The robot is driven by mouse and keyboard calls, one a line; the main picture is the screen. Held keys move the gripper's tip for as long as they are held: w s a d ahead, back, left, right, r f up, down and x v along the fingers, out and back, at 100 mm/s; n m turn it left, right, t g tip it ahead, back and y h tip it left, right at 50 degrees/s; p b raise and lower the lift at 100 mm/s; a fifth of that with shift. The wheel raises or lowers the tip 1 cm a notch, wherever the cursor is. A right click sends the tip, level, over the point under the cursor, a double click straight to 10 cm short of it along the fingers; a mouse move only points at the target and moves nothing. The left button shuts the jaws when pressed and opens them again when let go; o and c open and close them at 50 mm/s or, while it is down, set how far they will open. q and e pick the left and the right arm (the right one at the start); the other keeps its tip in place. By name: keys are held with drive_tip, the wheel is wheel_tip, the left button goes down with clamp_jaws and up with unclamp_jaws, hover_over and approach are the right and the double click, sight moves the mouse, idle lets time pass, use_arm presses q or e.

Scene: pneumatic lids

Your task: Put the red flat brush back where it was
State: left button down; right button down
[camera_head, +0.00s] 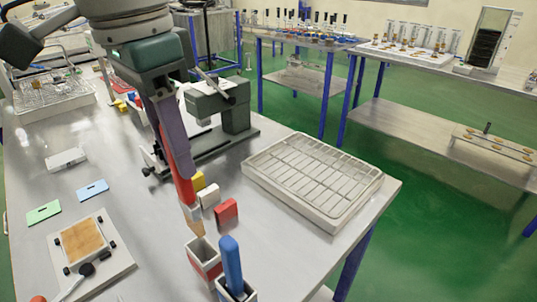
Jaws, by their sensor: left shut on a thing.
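My left gripper (172,132) comes down from the top and is shut on the red flat brush (182,186). The brush hangs nearly upright, its red handle at the top, the pale ferrule below and tan bristles at the bottom. The bristle tip shows right at the open top of a whitish square holder with a red band (207,267). I cannot tell whether the tip is just above the mouth or slightly inside it. A blue-handled brush (231,262) stands in a second holder (222,290) beside it. My right gripper is not in view.
Red (226,211), white (210,194) and yellow (198,180) blocks stand just behind the holders. A grey-green machine (225,108) stands behind them. A wire-rack tray (315,178) lies to the right. A board with a tan square (83,242) lies at left front.

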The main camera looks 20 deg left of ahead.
sight(194, 219)
use_arm(q)
wheel_tip(194, 219, down, 11)
drive_tip(key=shift+f+b, duration=0.15)
drive_tip(key=shift+b, duration=0.15)
drive_tip(key=c, duration=0.7)
unclamp_jaws()
drive_tip(key=shift+f, duration=0.15)
drive_tip(key=r, duration=0.8)
drive_tip(key=s+r+p, duration=0.1)
drive_tip(key=r, duration=0.3)
drive_tip(key=shift+a+r, duration=0.15)
drive_tip(key=shift+a, duration=0.05)
